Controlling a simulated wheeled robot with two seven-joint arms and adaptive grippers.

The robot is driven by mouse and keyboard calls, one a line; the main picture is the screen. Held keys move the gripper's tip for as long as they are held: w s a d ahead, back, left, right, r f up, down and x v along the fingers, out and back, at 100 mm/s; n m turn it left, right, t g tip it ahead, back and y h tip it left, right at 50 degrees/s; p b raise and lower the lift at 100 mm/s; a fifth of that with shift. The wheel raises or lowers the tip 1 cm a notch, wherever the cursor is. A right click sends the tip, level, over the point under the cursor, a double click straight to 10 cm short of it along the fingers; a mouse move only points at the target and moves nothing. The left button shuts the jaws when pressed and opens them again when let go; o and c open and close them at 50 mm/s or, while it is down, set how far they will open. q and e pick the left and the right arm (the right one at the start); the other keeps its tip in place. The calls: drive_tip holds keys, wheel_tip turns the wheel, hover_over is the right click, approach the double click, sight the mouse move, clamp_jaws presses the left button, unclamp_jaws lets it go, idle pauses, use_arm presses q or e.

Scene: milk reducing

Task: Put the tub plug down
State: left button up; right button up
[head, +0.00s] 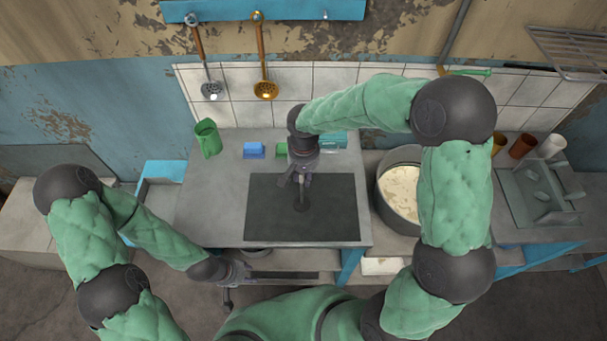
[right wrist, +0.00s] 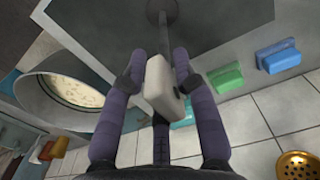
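The tub plug has a dark round disc, a thin stem and a pale block handle (right wrist: 158,82). In the head view its disc (head: 301,206) shows over the dark mat (head: 340,215); I cannot tell whether it touches the mat. My right gripper (head: 301,182) is above the mat, with its fingers closed on both sides of the handle, as the right wrist view (right wrist: 160,72) shows. My left gripper (head: 238,277) is low in front of the table's front edge, away from the plug; its fingers are too small to read.
A large pot (head: 398,187) with pale contents stands right of the table (head: 215,215). A green mug (head: 207,138), a blue block (head: 253,150) and a teal block (head: 333,141) stand at the back. Ladles hang on the wall. The mat around the plug is clear.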

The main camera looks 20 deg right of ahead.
drive_tip(key=shift+o, duration=0.4)
drive_tip(key=shift+r, duration=0.15)
drive_tip(key=shift+r, duration=0.35)
wheel_tip(320, 180, up, 11)
drive_tip(key=shift+r+p, duration=0.2)
drive_tip(key=shift+p, duration=0.95)
